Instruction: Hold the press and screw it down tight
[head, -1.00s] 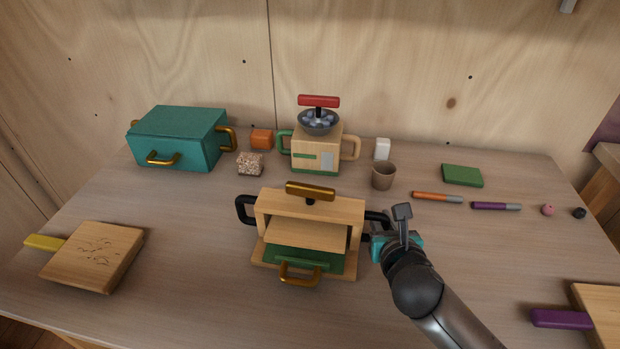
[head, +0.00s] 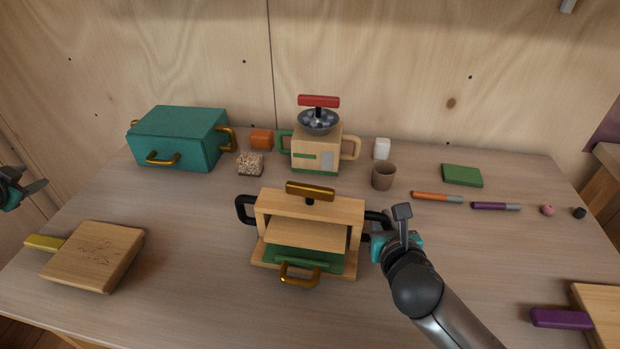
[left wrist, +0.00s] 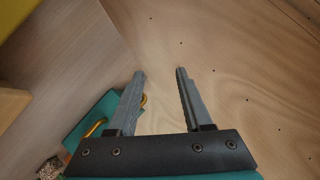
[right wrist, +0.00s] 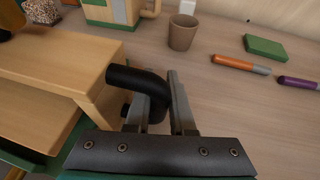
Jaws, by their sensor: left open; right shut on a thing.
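The press (head: 311,204) is a wooden frame standing at the front middle of the table. It has a brass bar handle (head: 310,190) on a screw on top, black side handles, and a green drawer-like part (head: 303,261) with a brass pull in its lower opening. My right gripper (head: 390,222) is shut on the press's right black handle, which also shows between the fingers in the right wrist view (right wrist: 140,84). My left gripper (head: 28,188) is at the far left edge of the head view, open and empty, well away from the press. Its fingers show apart in the left wrist view (left wrist: 161,75).
A teal box (head: 178,139) and a wooden grinder with a red handle (head: 317,148) stand at the back. A board with a yellow handle (head: 94,257) lies front left.

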